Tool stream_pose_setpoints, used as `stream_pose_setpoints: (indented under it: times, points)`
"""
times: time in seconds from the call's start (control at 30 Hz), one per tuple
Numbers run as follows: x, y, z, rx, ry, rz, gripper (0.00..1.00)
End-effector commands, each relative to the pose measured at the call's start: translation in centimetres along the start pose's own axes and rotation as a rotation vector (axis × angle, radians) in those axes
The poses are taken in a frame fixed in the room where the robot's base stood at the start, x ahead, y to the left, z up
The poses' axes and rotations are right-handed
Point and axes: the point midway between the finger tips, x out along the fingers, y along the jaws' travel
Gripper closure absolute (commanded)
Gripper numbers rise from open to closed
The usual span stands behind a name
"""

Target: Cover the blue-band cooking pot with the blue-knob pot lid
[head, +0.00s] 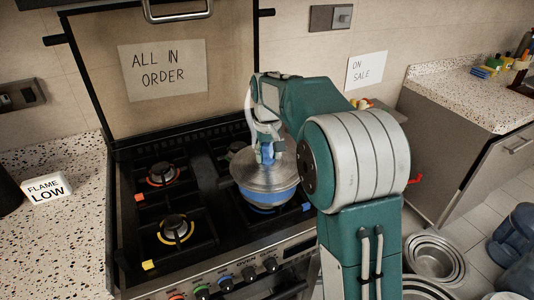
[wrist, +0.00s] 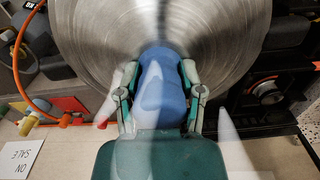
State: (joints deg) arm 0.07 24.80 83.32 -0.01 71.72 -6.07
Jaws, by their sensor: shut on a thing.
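The pot lid (head: 262,177) is a round brushed-metal disc with a blue knob (wrist: 160,90). My gripper (head: 266,152) is shut on the knob, with one finger on each side of it in the wrist view (wrist: 160,100). The blue-band cooking pot (head: 268,202) stands on the front right part of the stove, directly below the lid. The lid looks level and hides the pot's opening. I cannot tell whether the lid touches the rim or hangs just above it. In the wrist view the lid (wrist: 110,35) fills the top middle and the pot is hidden.
The stove (head: 195,196) has bare burners with orange (head: 163,173) and yellow (head: 176,229) rings at left. A raised panel with a paper sign (head: 163,70) stands behind. A "FLAME LOW" block (head: 47,188) sits on the left counter. Metal pans (head: 436,257) lie at lower right.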

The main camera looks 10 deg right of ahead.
Motion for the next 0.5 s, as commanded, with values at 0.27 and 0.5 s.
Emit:
stream_pose_setpoints:
  times: [0.27, 0.5]
  points:
    - [0.00, 0.00, 0.01, 0.000, -0.001, 0.000, 0.10]
    - [0.00, 0.00, 0.01, 0.000, -0.001, 0.000, 0.10]
